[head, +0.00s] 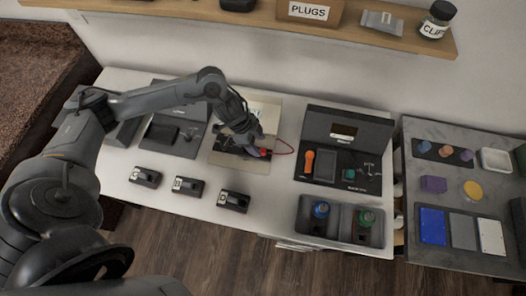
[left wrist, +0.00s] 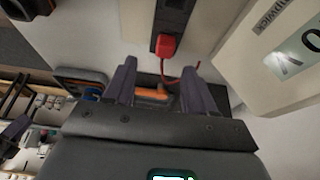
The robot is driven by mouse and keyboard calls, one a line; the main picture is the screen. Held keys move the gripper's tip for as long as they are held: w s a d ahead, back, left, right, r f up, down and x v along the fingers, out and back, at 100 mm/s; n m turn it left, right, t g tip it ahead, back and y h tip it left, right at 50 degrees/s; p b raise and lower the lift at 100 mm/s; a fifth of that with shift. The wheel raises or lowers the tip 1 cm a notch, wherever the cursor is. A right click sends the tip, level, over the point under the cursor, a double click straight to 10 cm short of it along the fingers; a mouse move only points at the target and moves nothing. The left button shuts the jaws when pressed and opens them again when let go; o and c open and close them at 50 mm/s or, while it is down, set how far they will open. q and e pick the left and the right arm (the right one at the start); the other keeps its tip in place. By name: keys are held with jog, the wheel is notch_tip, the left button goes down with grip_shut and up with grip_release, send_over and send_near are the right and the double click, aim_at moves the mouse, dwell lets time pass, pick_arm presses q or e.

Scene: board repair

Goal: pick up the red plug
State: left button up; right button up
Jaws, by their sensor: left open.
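The red plug (left wrist: 166,46) shows in the left wrist view at the lower end of a dark strip (left wrist: 173,18). A red cable curves from it to the right. In the head view the red plug (head: 264,152) is a small red spot, partly hidden by my gripper, over the light board (head: 228,158). My left gripper (head: 250,146) is at the plug. In the left wrist view its two fingers (left wrist: 158,66) are apart, and the plug lies beyond their tips, between them in the picture. I cannot tell whether the fingers touch it. My right gripper is not in view.
Several small black boxes (head: 188,187) stand along the white table's front. An open dark case (head: 345,135) with an orange-handled tool (head: 308,161) is to the right. A shelf (head: 265,19) hangs above the back.

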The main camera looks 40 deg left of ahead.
aim_at(262, 150)
pick_arm(q)
jog(key=x, duration=0.4)
jog(key=shift+w+a+f+b, duration=0.1)
jog(key=shift+w+a+b, duration=0.05)
jog(key=shift+a+b, duration=0.2)
jog(key=shift+w+d+f, duration=0.15)
jog(key=shift+f, duration=0.45)
grip_shut()
